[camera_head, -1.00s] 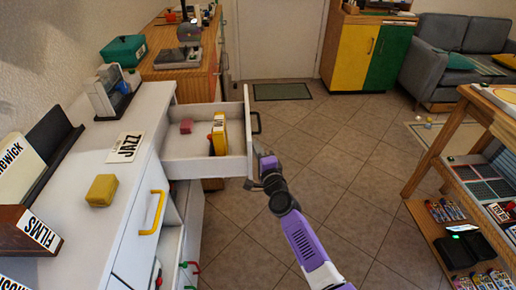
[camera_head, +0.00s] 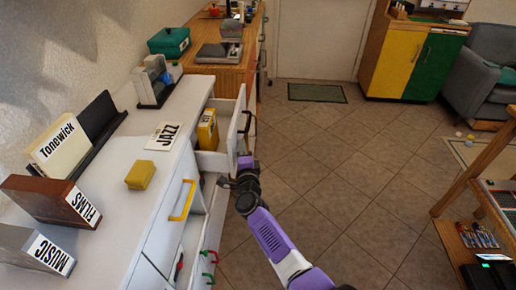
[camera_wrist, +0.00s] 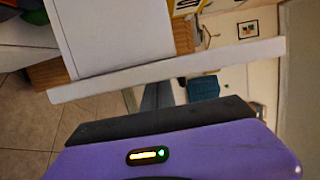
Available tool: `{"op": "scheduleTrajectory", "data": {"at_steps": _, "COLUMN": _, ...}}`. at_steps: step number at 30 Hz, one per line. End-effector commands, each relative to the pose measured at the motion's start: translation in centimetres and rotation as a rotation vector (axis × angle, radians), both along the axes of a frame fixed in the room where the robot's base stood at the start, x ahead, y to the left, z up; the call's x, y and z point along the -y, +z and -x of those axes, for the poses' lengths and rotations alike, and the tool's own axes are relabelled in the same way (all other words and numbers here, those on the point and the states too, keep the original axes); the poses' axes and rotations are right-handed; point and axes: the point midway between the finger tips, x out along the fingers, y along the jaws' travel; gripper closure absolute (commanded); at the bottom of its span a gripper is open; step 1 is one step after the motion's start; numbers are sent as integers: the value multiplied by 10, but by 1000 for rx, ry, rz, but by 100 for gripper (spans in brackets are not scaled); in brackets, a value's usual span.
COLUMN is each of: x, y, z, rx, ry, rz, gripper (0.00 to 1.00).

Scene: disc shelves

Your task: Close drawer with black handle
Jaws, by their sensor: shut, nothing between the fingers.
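The drawer with the black handle (camera_head: 247,121) is partly open at the far end of the white cabinet. Its white front (camera_head: 235,128) faces right, and a yellow box (camera_head: 207,130) stands inside. My gripper (camera_head: 230,183) is shut and empty, low at the near end of that drawer front. Whether it touches the front cannot be told. In the wrist view, a white panel (camera_wrist: 112,35) with a pale edge lies just beyond my dark gripper part and purple housing. The fingertips are not clear there.
Below is a cabinet front with a yellow handle (camera_head: 182,200), and lower red and green handles. The tiled floor to the right is clear.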

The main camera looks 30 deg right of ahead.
Motion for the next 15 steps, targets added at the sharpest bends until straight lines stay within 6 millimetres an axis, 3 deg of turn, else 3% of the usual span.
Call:
{"op": "scheduleTrajectory", "data": {"at_steps": 6, "x": -34, "y": -1, "z": -22, "rx": 1, "ry": 6, "rz": -1, "gripper": 100}}
{"op": "scheduleTrajectory", "data": {"at_steps": 15, "x": -60, "y": -1, "z": -40, "rx": 0, "ry": 4, "rz": 0, "gripper": 100}}
